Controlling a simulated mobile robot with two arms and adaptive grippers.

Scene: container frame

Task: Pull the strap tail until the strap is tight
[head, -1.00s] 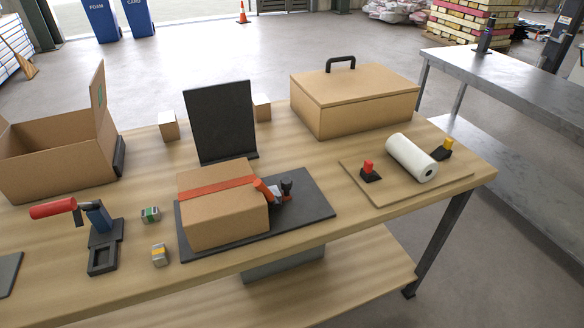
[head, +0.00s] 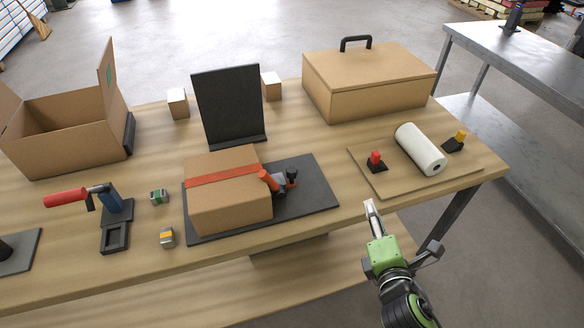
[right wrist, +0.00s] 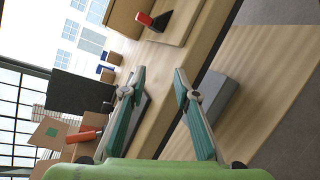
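A closed cardboard box (head: 230,208) sits on a dark mat (head: 318,190) on the workbench. An orange-red strap (head: 222,174) runs across its top. At the box's right side are an orange piece (head: 268,181), which looks like the strap tail or a lever, and a dark buckle with a knob (head: 291,178). Whether the strap is slack cannot be told. My right gripper (head: 370,207) is near the bench's front edge, right of the mat and apart from the box. The right wrist view shows its fingers (right wrist: 159,73) apart and empty. My left gripper is not in view.
A black upright panel (head: 228,103) stands behind the box. A white roll (head: 420,149) and a red-topped clamp (head: 375,161) are on a board at right. A lidded carton (head: 370,84) stands behind them. An open carton (head: 65,130) and a red-handled tool (head: 115,212) are at left.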

